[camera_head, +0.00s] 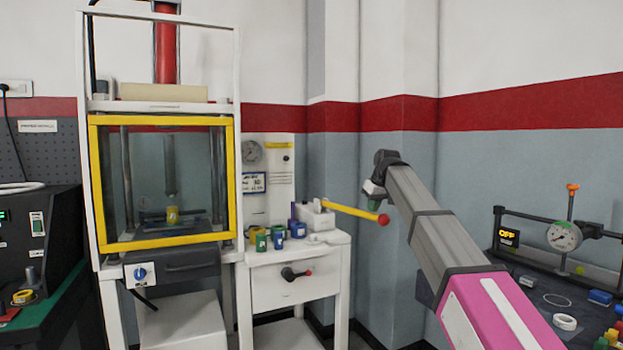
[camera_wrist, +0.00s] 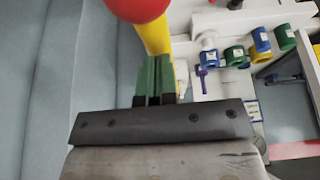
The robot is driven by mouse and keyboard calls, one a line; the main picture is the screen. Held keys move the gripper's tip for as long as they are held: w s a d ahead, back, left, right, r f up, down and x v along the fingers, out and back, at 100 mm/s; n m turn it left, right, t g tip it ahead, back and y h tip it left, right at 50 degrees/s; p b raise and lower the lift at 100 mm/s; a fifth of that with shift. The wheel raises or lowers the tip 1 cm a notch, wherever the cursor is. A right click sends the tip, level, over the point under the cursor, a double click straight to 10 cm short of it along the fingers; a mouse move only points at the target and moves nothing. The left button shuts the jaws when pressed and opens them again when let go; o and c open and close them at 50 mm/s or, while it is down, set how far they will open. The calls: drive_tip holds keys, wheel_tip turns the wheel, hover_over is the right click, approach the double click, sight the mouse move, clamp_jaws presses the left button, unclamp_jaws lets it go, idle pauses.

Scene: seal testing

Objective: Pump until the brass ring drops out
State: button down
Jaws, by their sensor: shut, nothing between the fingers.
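The press (camera_head: 92,190) has a yellow-framed clear window, shut in front of its chamber. A small yellow, brass-like piece (camera_head: 172,215) sits inside under the vertical ram; I cannot tell whether it is the brass ring. The pump lever (camera_head: 350,211) is a yellow bar with a red knob (camera_head: 383,220), sticking out right from a white pump block (camera_head: 315,216). My gripper (camera_head: 373,205) is shut and empty, just above the lever near its knob. In the wrist view the green fingertips (camera_wrist: 155,62) meet beside the yellow lever (camera_wrist: 157,36) and red knob (camera_wrist: 137,6); contact is unclear.
Several green, blue and yellow bushings (camera_head: 262,242) stand on the white cabinet beside the pump block. A gauge bench (camera_head: 545,285) with small parts lies at right. A dark unit (camera_head: 45,235) stands at left. Wall corner lies behind the lever.

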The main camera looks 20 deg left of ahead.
wheel_tip(320, 180, down, 9)
drive_tip(key=shift+d+r, duration=0.15)
drive_tip(key=shift+r, duration=0.05)
idle(0.4)
drive_tip(key=shift+s, duration=0.1)
drive_tip(key=r, duration=1.3)
drive_tip(key=shift+w+a+r, duration=0.2)
drive_tip(key=shift+a, duration=0.05)
drive_tip(key=shift+f, duration=0.1)
wheel_tip(320, 180, down, 13)
drive_tip(key=shift+s+d+f, duration=0.2)
idle(0.6)
drive_tip(key=shift+r, duration=0.1)
